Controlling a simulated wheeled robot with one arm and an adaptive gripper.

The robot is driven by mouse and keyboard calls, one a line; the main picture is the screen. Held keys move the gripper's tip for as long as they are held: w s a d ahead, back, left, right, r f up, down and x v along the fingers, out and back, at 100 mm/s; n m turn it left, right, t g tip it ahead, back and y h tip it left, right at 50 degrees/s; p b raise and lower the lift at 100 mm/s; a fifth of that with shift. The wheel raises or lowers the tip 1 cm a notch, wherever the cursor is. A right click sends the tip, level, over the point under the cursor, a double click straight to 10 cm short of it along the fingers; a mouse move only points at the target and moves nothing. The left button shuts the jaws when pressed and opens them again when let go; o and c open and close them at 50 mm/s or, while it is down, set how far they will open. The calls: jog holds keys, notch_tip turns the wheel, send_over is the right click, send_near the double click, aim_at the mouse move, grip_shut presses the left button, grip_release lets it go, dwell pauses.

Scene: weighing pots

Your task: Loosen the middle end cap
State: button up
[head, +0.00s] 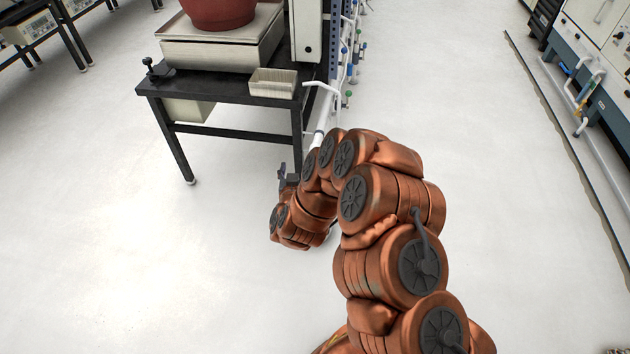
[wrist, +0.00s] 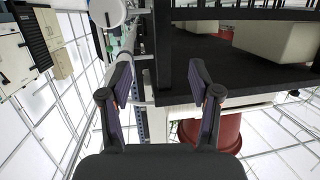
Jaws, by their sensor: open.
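No end cap can be told for sure. In the wrist view a white round disc-like end (wrist: 107,12) shows at the top left, beside a pale pipe (wrist: 131,45) that runs down past the black table frame. I cannot tell whether this is the middle cap. In the head view a white pipe (head: 321,122) stands beside the table's right end and runs down behind my arm. My gripper (wrist: 160,75) is open and empty, its two dark fingers spread below the table frame. In the head view only a dark bit of it (head: 286,178) shows.
A black table (head: 230,93) carries a metal box (head: 215,54) with a red pot (head: 218,10) on it, and a small pale bin (head: 273,83). A perforated blue post (head: 336,40) with coloured fittings stands behind.

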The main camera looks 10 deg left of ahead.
jog(key=s+d+f+t+h+b, duration=0.25)
jog(key=d+f+b, duration=0.2)
jog(key=f, duration=0.25)
jog(key=shift+w+d+r+b, duration=0.15)
jog(key=shift+w+b, duration=0.25)
jog(key=shift+w, duration=1.8)
jog(key=shift+w+d+r+b, duration=0.15)
jog(key=shift+w+b, duration=0.2)
jog(key=shift+w, duration=1.85)
jog(key=shift+c, duration=0.2)
jog(key=c, duration=1.1)
jog(key=shift+r+n+p, duration=0.1)
jog(key=shift+n+p, duration=0.25)
jog(key=shift+n, duration=0.05)
